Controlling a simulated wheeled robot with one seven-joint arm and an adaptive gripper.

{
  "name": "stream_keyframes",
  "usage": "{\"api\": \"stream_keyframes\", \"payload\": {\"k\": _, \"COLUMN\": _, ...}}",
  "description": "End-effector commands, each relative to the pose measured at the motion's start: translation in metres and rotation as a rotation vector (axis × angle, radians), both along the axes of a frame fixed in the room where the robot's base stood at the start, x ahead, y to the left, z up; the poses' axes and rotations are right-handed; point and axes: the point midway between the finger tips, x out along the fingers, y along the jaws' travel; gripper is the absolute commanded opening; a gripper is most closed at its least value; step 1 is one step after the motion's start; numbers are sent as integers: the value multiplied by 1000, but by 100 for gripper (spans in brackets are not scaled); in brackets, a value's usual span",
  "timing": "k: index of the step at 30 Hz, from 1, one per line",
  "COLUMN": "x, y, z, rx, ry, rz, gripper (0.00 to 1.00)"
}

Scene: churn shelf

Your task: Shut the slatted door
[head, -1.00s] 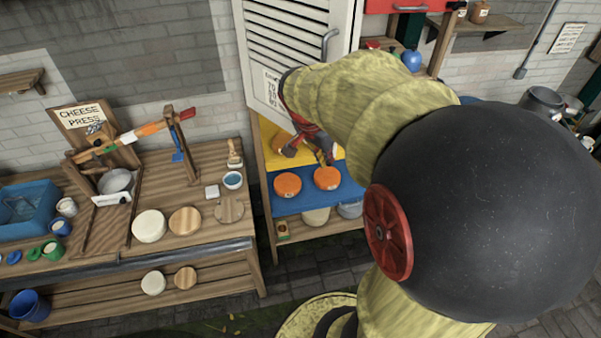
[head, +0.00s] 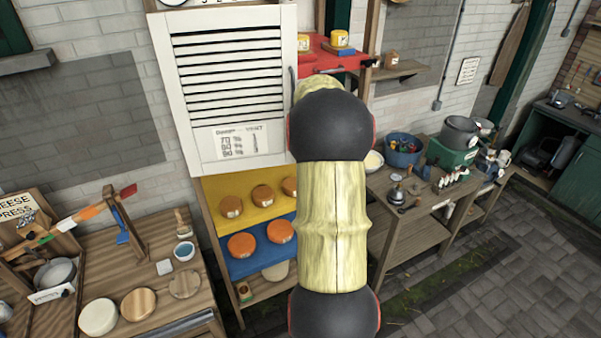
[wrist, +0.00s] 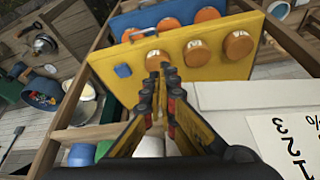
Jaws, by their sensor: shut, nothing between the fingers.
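The white slatted door (head: 232,80) is on the upper part of the shelf unit in the head view, with a printed label low on its face. Its grey handle (head: 293,85) is at its right edge, partly behind my arm. The door appears to stand partly open, since the red shelf (head: 322,57) shows to its right. In the wrist view, the door's white face with the label (wrist: 288,140) is at the lower right. My gripper (wrist: 165,70) is shut and empty, beside the door's edge; contact is unclear. My arm hides it in the head view.
Orange cheeses (head: 262,196) sit on the yellow shelf (head: 225,208) and blue shelf (head: 232,268) below the door. The cheese press bench (head: 160,300) is at left. A side table (head: 400,225) with pots and a blue tub (head: 403,150) is at right. Paved floor (head: 490,270) is clear.

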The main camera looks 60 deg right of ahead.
Motion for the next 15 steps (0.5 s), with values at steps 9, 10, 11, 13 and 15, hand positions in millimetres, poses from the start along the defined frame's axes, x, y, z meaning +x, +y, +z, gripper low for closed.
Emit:
{"api": "stream_keyframes", "payload": {"k": 9, "x": 41, "y": -48, "z": 0, "rx": 0, "ry": 1, "rz": 163, "gripper": 0}}
{"api": "stream_keyframes", "payload": {"k": 10, "x": 44, "y": -51, "z": 0, "rx": 0, "ry": 1, "rz": 174, "gripper": 0}}
{"api": "stream_keyframes", "payload": {"k": 11, "x": 47, "y": -53, "z": 0, "rx": 0, "ry": 1, "rz": 185, "gripper": 0}}
{"api": "stream_keyframes", "payload": {"k": 13, "x": 53, "y": -59, "z": 0, "rx": 1, "ry": 0, "rz": 207, "gripper": 0}}
{"api": "stream_keyframes", "payload": {"k": 15, "x": 58, "y": -63, "z": 0, "rx": 0, "ry": 1, "rz": 225, "gripper": 0}}
